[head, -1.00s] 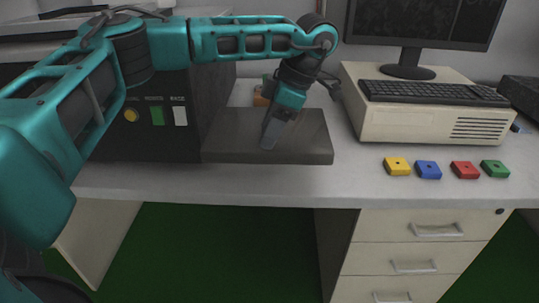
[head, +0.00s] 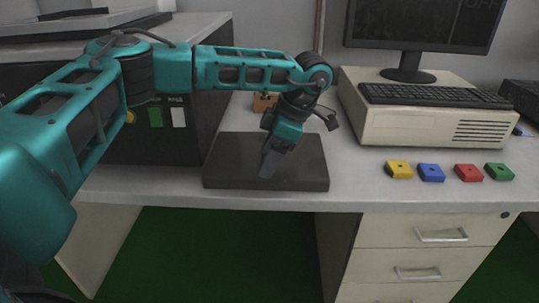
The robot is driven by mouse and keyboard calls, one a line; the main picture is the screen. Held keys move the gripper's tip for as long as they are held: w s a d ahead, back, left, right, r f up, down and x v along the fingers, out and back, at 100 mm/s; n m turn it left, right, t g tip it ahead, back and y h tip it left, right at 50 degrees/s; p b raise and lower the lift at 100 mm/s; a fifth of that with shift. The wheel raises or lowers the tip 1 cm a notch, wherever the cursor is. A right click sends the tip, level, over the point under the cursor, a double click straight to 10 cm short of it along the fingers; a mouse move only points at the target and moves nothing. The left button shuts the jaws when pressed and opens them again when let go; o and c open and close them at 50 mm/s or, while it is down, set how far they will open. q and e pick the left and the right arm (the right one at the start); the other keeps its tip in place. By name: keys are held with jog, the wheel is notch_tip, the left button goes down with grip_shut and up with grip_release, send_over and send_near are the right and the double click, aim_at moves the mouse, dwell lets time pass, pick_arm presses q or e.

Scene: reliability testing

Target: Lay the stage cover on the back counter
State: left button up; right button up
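The stage cover, a flat dark grey slab (head: 225,165), is level over the white counter beside the black machine, in the head view. My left gripper (head: 268,166) points down onto the middle of its top, and its fingers look closed on it. The exact grip point is hidden by the fingers. I cannot tell whether the slab touches the counter or hangs just above it. The counter (head: 410,194) runs across the view. My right gripper is not in view.
The black machine (head: 190,90) with yellow, green and white buttons stands left. A beige computer (head: 430,125) with keyboard and monitor stands right. Yellow, blue, red and green blocks (head: 432,172) lie before it. A small orange-brown object (head: 264,101) sits behind the slab.

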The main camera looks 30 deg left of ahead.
pick_arm(q)
jog(key=shift+o, duration=1.1)
